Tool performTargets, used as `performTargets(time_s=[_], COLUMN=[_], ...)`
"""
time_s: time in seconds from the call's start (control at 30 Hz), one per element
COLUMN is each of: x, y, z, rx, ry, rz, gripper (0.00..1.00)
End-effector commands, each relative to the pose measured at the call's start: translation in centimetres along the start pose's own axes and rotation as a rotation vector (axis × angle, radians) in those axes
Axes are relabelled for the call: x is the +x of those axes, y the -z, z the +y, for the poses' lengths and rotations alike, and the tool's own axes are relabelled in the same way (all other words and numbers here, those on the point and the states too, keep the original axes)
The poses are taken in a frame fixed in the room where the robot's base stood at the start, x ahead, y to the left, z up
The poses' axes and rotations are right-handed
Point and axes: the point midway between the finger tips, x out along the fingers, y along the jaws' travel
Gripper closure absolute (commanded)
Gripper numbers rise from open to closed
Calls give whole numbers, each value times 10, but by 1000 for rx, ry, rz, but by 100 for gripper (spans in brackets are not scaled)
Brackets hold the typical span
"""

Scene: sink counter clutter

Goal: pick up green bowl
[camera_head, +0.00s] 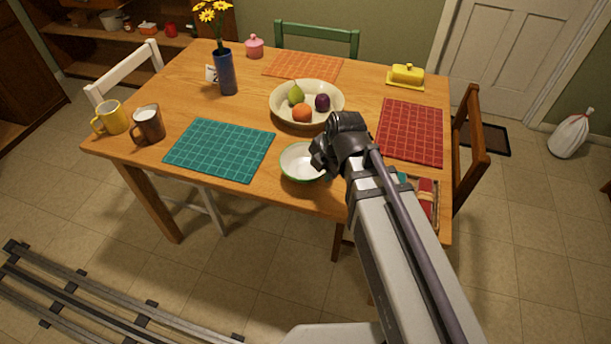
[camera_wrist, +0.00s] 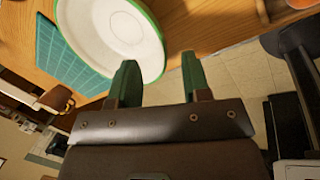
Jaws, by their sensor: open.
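The green bowl (camera_head: 301,160) is white inside with a green rim and stands upright and empty near the table's front edge. In the wrist view the bowl (camera_wrist: 112,32) fills the upper left, just beyond my fingers. My gripper (camera_wrist: 158,80) is open, with its two green-tipped fingers apart. The left finger overlaps the bowl's rim in the picture, and the right finger is beside the bowl. I cannot tell whether either touches it. In the head view my wrist covers the bowl's right side and hides the fingers.
A cream fruit bowl (camera_head: 284,113) with a pear, an orange and a purple fruit stands behind. A teal placemat (camera_head: 220,149) lies left and a red placemat (camera_head: 411,131) right. Mugs (camera_head: 148,124), a blue vase (camera_head: 226,74) and a yellow butter dish (camera_head: 406,75) stand farther off.

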Motion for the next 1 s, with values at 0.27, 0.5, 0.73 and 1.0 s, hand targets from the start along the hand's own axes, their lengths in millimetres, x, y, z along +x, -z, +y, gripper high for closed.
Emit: performTargets(time_s=[0.27,0.5,0.73,1.0], x=[24,65,60,60], y=[-1,-2,-2,-2], z=[0,1,2,2], rx=[0,-1,0,0], ry=[0,0,0,0], rz=[0,0,0,0], gripper=[56,56,58,84])
